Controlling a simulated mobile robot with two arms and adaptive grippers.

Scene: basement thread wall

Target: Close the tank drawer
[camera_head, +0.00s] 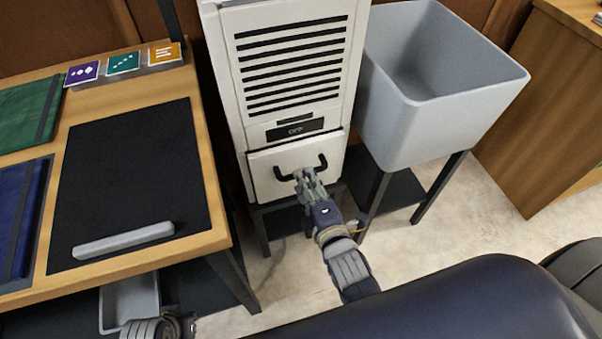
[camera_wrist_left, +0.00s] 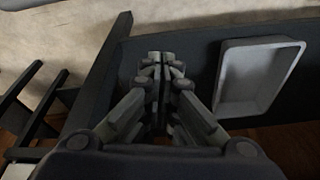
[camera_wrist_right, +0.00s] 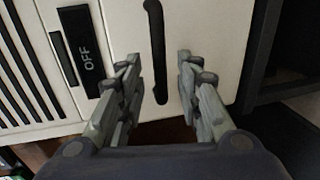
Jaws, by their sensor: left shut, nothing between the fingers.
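The tank drawer (camera_head: 268,178) is the pale front at the bottom of a white slatted unit, with a black bar handle (camera_head: 320,161). How far it stands out from the unit is hard to tell. My right gripper (camera_head: 302,174) is at the drawer front, by the handle. In the right wrist view its fingers (camera_wrist_right: 158,68) are spread, with the handle (camera_wrist_right: 156,40) showing in the gap between them. My left gripper (camera_wrist_left: 160,60) is shut and empty in the left wrist view, above the dark lower shelf. In the head view only part of my left arm shows at the bottom edge.
The white unit (camera_head: 222,60) carries an OFF panel (camera_head: 295,128) above the drawer. A grey basin (camera_head: 440,130) on dark legs stands to its right. A wooden table (camera_head: 205,170) with a black mat is at left. A pale tray (camera_wrist_left: 258,75) lies on the lower shelf.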

